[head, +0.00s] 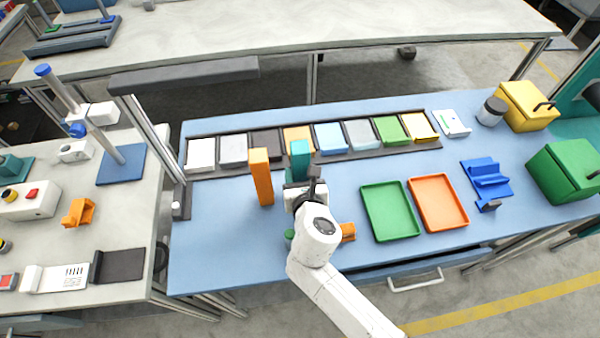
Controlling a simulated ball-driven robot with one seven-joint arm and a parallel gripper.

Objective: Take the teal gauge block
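The teal gauge block (300,157) stands upright on the blue bench top, just in front of the row of coloured bins. Its upper part shows, and its lower part is hidden behind my gripper (303,184). My gripper is right at the block in the picture, its dark fingers overlapping the block's lower part. I cannot tell whether the fingers touch the block or are closed on it.
A tall orange block (261,178) stands close to the left. A green tray (391,228) and an orange tray (438,220) lie to the right. A small orange piece (348,232) and a green one (289,235) are partly hidden beside my arm.

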